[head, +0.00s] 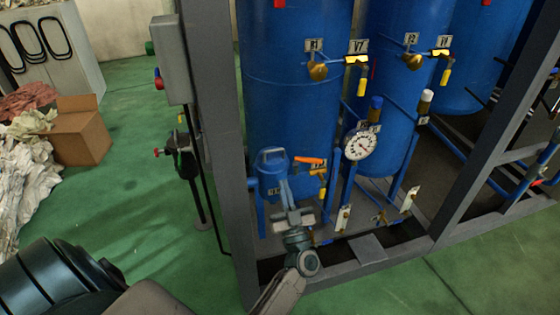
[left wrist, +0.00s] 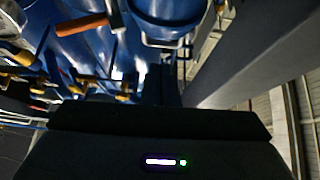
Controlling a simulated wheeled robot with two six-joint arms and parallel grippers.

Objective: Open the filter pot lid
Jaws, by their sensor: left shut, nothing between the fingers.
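The filter pot (head: 271,184) is a small blue pot inside the grey frame, in front of a large blue tank. Its lid (head: 270,160) is on top and looks closed, with a pale loop handle. My left gripper (head: 286,186) is shut and empty, in front of the pot's right side and below the lid. In the head view its fingers overlap the pot, so I cannot tell whether they touch it. In the left wrist view the pot (left wrist: 168,12) shows at the top, beyond the dark fingers (left wrist: 160,85). My right gripper is not in view.
An orange-handled valve (head: 308,160) sits just right of the pot. A pressure gauge (head: 360,145) is farther right. A grey frame post (head: 232,150) stands left of the pot.

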